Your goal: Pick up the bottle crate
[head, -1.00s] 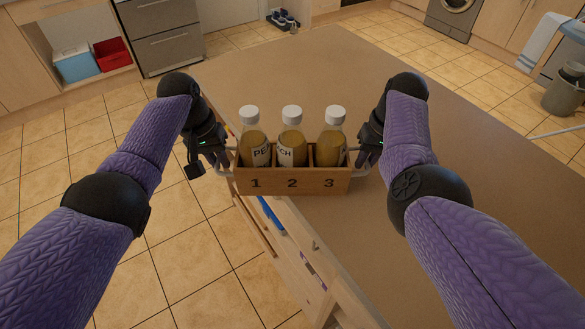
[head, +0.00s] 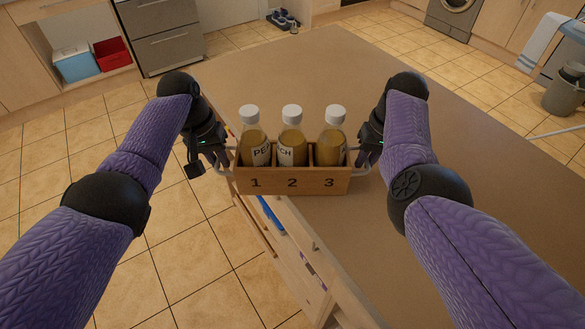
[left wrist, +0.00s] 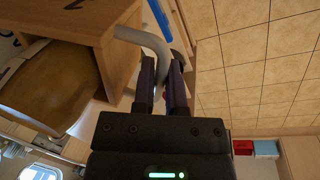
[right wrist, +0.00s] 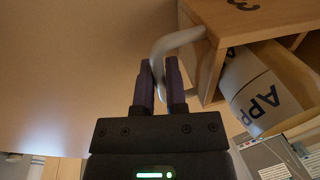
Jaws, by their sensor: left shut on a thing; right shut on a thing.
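The wooden bottle crate (head: 292,182) is in the middle of the head view, marked 1, 2, 3 on its front. It holds three bottles with white caps, one per compartment: a left bottle (head: 252,150), a middle bottle (head: 291,150) and a right bottle (head: 333,148). My left gripper (head: 223,152) is at the crate's left end, shut on its grey handle, seen between the fingers in the left wrist view (left wrist: 152,45). My right gripper (head: 363,152) is shut on the right handle, seen in the right wrist view (right wrist: 163,55). The crate looks level; I cannot tell if it touches the counter.
The brown countertop (head: 420,170) extends behind and right of the crate, clear of other objects. Its left edge runs beneath the crate, above drawers. Tiled floor (head: 190,260) lies to the left. A blue box (head: 76,65) and a red box (head: 112,55) sit on a far shelf.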

